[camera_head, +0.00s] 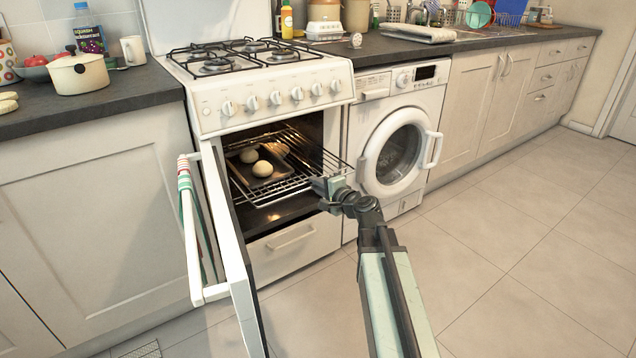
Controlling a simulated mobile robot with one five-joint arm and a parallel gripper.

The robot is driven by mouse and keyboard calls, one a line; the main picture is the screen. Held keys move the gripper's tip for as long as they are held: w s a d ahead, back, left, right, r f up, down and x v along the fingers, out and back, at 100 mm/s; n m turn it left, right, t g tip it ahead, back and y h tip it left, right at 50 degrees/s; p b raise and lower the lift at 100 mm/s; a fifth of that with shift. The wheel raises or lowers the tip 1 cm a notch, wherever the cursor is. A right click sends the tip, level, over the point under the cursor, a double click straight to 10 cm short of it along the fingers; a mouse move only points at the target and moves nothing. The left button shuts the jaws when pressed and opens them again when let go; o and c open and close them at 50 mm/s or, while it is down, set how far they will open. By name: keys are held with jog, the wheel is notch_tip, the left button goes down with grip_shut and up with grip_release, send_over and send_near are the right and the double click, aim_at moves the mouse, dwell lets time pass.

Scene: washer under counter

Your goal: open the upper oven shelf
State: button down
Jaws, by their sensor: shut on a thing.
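The upper oven shelf (295,183) is a wire rack inside the lit oven, and its front edge sticks out past the oven opening. A dark tray (261,180) with pale round buns (262,169) sits on it. My gripper (326,186) is at the rack's front right corner and is shut on the rack. The fingertips are small and partly hidden by the gripper body. The oven door (232,262) stands wide open on the left, with a striped towel (185,187) over its handle.
A washing machine (397,140) with a round door stands to the right of the oven. The cooker top (255,60) has burners and knobs above the opening. A drawer (293,243) is below the oven. The tiled floor (520,240) at right is clear.

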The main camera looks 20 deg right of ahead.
jog(key=shift+s+a+f, duration=0.15)
jog(key=shift+s+a, duration=0.15)
jog(key=shift+s, duration=0.25)
jog(key=c, duration=1.6)
grip_release()
jog(key=shift+w+d+f, duration=0.1)
jog(key=shift+f, duration=0.05)
jog(key=shift+d, duration=0.1)
